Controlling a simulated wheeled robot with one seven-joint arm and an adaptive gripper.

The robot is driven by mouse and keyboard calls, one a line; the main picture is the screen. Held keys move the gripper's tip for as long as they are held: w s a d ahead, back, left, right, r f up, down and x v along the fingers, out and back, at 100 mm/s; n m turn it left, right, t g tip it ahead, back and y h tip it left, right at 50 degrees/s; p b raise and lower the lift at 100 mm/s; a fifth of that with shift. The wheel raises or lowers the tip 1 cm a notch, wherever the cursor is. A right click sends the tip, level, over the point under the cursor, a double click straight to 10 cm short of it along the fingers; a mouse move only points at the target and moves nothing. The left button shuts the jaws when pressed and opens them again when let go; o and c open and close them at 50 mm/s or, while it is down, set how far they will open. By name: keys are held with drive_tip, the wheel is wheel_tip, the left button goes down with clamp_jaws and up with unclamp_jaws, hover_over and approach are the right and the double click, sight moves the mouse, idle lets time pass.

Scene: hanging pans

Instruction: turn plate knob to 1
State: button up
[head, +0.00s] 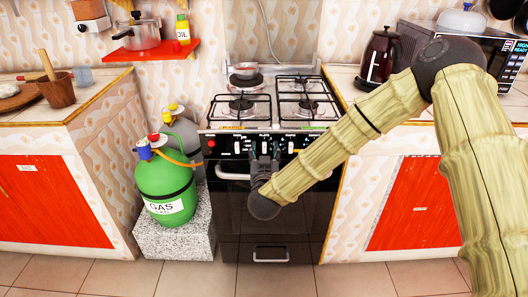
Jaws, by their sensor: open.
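The black stove (280,223) stands in the middle of the head view. A red knob or button (211,143) sits at the panel's left end. My gripper (265,146) is open, in front of the middle of the panel, with its fingers toward the knobs. It hides part of the panel, so I cannot read the plate knob's setting or tell whether the fingers touch a knob.
A green gas bottle (165,188) stands on a speckled block at the left. A dark kettle (379,56) stands on the right counter. The floor in front is clear.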

drive_tip(key=shift+w, duration=0.2)
drive_tip(key=c, duration=1)
drive_tip(key=shift+m, duration=0.3)
drive_tip(key=m, duration=0.3)
drive_tip(key=shift+m, duration=0.3)
drive_tip(key=shift+m+b, duration=0.5)
drive_tip(key=shift+m, duration=1.8)
